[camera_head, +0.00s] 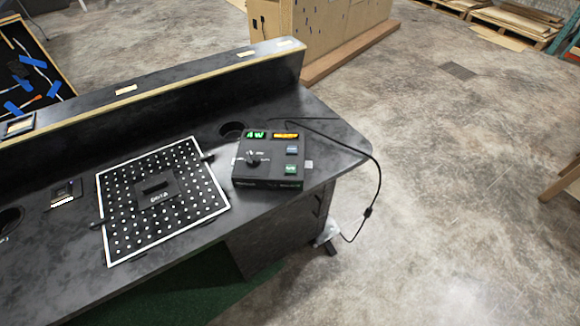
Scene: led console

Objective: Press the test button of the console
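The console (268,174) is a small black box on the right end of the dark worktop. Its top face has a lit green display (255,134) at the upper left and a lit orange display (286,135) at the upper right. A black knob (254,161) sits at the left of the face. A blue-grey button (292,150) and a green button (291,169) sit on the right side, one above the other. Their labels are too small to read, so I cannot tell which is the test button. Neither of my grippers shows in the head view.
A white-framed board (122,171) with rows of white dots lies left of the console, with a black block (157,192) on it. A black cable (379,180) hangs off the worktop's right end. A raised ledge (150,92) runs along the back. A round hole (232,130) lies behind the console.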

